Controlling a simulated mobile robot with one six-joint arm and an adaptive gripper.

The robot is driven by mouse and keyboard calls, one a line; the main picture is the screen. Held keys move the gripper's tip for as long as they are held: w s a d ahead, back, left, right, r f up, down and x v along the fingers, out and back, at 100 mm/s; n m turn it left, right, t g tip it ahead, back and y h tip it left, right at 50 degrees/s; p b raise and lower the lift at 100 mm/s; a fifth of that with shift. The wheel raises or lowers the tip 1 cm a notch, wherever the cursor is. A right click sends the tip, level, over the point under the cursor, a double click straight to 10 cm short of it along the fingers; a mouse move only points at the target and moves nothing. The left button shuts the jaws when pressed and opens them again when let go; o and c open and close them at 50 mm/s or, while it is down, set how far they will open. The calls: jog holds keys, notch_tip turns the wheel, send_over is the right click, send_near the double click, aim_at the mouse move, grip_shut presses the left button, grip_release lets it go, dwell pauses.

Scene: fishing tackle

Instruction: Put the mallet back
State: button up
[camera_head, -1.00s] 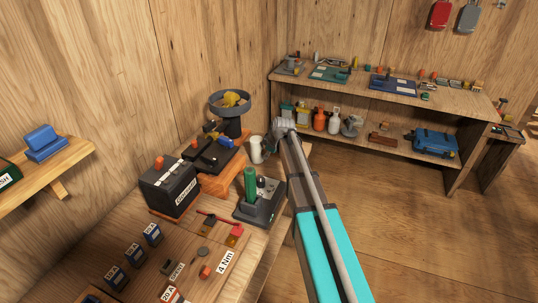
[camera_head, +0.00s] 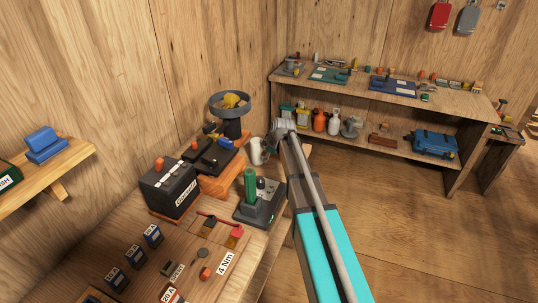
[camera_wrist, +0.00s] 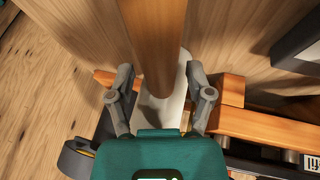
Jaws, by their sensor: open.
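What looks like the mallet shows in the wrist view as a wooden handle (camera_wrist: 153,35) that runs from the top edge down to a pale white part (camera_wrist: 160,108). My gripper (camera_wrist: 160,72) is open, with one finger on each side of this piece. I cannot tell whether the fingers touch it. In the head view a white piece (camera_head: 256,151), probably the same thing, is at the bench's far end, and my gripper (camera_head: 268,150) is right beside it. The handle cannot be made out there. My arm hides part of that area.
The bench (camera_head: 205,225) holds a black battery (camera_head: 170,190), a grey stand with a green handle (camera_head: 250,187) and a grey dish (camera_head: 230,104). A wooden rail (camera_wrist: 265,127) lies close to my right finger. A shelf unit (camera_head: 460,104) stands at the back; the floor between is clear.

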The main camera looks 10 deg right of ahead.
jog(key=p+v, duration=1)
jog(key=v, duration=0.1)
jog(key=shift+r, duration=0.3)
jog(key=shift+s+d, duration=0.1)
jog(key=shift+s, duration=0.1)
dwell(0.6)
jog(key=s+a+f+m+g+h, duration=0.1)
jog(key=s+m, duration=0.5)
jog(key=s, duration=0.7)
jog(key=s+a+f+m+g+h, duration=0.1)
jog(key=s+m+g, duration=0.3)
jog(key=s, duration=0.9)
jog(key=shift+a+m, duration=0.65)
jog(key=shift+m, duration=0.25)
